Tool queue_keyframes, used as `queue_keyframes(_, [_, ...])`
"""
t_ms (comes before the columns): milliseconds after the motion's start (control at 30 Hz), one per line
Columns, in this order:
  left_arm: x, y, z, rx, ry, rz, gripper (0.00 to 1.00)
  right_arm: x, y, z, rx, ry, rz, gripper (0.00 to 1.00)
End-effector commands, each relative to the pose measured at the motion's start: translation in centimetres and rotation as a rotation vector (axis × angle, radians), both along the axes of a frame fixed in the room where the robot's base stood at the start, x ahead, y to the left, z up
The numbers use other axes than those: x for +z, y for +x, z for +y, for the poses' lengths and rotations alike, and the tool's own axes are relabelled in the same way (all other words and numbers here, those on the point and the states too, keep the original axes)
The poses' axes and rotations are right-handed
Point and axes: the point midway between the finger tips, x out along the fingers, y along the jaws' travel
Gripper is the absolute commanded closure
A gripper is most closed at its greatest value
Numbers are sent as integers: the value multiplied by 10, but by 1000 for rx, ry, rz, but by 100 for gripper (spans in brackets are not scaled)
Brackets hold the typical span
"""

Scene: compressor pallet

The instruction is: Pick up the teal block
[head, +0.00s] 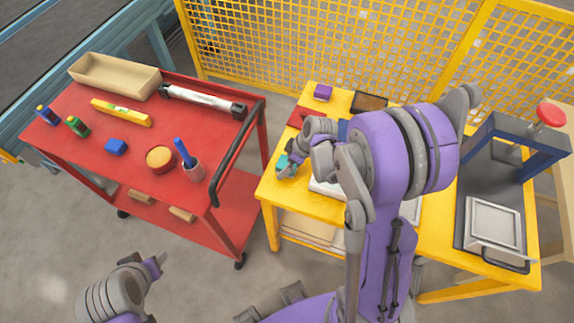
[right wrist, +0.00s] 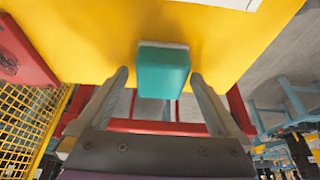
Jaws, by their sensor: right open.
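The teal block (head: 282,161) is on the yellow table (head: 262,187) near its left edge, partly hidden by my right gripper (head: 288,171). In the right wrist view the teal block (right wrist: 163,74) lies between the two fingers of my right gripper (right wrist: 160,76). The gripper is open, with a gap visible on each side of the block near the fingertips. My left gripper (head: 155,266) is low at the left of the head view, over the floor and away from the block; its jaw state is unclear.
A press (head: 520,140) is at right. Yellow mesh fencing stands behind.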

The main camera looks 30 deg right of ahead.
Motion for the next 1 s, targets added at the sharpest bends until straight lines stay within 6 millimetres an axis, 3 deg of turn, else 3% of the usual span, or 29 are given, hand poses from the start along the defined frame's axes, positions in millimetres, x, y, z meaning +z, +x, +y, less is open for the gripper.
queue_keyframes(233, [0,0,0,0,0,0,50,-1,0,1,0,0,0,0])
queue_keyframes(800, [0,0,0,0,0,0,50,-1,0,0,0,0,0,100])
queue_keyframes(1000, [1,0,0,0,0,0,50,2,0,0,0,0,0,100])
